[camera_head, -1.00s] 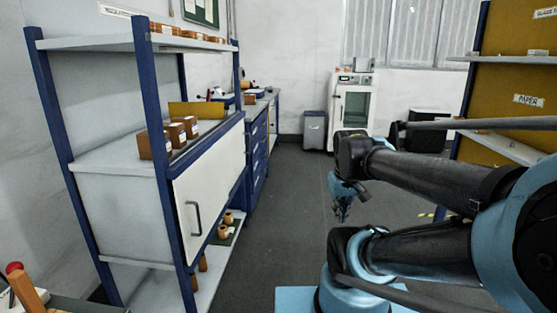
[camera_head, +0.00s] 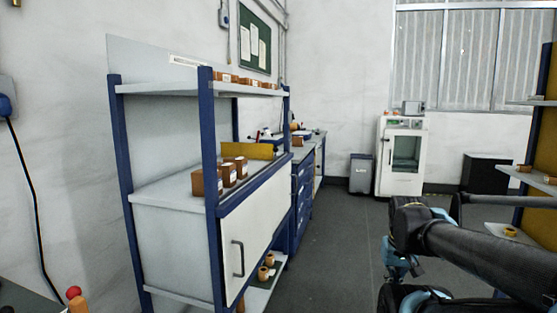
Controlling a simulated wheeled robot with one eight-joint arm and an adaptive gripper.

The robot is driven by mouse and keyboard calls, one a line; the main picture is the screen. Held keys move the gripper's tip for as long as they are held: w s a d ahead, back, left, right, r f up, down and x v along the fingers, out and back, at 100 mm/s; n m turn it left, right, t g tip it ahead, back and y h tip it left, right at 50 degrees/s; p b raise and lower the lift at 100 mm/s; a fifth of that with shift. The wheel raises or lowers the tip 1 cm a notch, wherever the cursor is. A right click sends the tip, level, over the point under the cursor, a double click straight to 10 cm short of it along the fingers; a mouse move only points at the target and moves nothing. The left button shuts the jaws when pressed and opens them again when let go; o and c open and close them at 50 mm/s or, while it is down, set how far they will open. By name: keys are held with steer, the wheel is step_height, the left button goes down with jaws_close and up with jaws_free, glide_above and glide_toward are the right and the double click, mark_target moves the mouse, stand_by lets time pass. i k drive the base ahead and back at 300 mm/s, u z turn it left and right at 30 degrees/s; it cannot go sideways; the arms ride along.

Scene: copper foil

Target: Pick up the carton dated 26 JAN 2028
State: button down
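Several brown cartons with white labels (camera_head: 229,175) stand in a row on the middle shelf of the blue-framed rack at left. More small brown boxes (camera_head: 245,81) stand on its top shelf. The labels are too small to read, so I cannot tell which carton is dated 26 JAN 2028. My gripper (camera_head: 394,272) hangs below my arm's wrist, right of the rack and well apart from the cartons. It is small and dark here, and its fingers cannot be made out.
The rack (camera_head: 168,196) has a white door with a handle and a lower shelf with small tan pieces (camera_head: 266,265). Grey floor (camera_head: 325,255) lies clear between rack and arm. A grey bin (camera_head: 361,173) and white cabinet (camera_head: 402,157) stand behind. Another rack (camera_head: 540,150) is at right.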

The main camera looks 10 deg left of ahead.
mark_target(298, 141)
steer(key=z, duration=0.2)
steer(key=i, duration=1.35)
steer(key=z, duration=0.2)
steer(key=i, duration=2.15)
steer(key=u, duration=0.4)
steer(key=i, duration=1.05)
steer(key=u, duration=0.35)
steer(key=i, duration=0.8)
steer(key=u, duration=0.2)
